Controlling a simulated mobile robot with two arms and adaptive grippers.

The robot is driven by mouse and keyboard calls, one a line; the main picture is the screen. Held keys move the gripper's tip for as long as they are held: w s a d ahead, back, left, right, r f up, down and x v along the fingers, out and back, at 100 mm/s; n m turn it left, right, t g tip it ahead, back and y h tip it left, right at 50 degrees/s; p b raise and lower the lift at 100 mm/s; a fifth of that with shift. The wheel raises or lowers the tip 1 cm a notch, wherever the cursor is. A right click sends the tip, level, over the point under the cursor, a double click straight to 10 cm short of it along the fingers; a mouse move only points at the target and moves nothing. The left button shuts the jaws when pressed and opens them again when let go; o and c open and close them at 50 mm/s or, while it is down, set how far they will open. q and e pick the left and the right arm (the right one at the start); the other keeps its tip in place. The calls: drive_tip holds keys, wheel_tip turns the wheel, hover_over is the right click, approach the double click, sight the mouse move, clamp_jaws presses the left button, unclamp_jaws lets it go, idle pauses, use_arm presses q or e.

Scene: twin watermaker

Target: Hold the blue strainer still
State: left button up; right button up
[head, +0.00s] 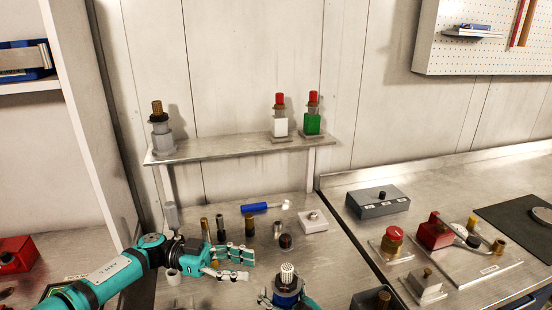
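The blue strainer (288,299) stands upright near the front edge of the bench, at the bottom of the head view. A white ribbed cylinder (287,274) sticks up from its top. My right gripper (286,301) comes in from the bottom edge, with pale and teal finger parts against both sides of the strainer. It looks shut on the strainer, though its lower part is cut off by the frame. My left gripper (240,264) is left of the strainer, pointing right. Its fingers are apart with nothing between them.
Behind the grippers lie small dark and brass fittings (250,226), a blue-handled tool (256,207) and a white box (313,221). A raised shelf (235,146) bears a grey fitting, a white block and a green block. A grey box (377,202) and valve parts stand on the right counter.

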drive_tip(key=o, duration=0.4)
drive_tip(key=shift+c, duration=0.2)
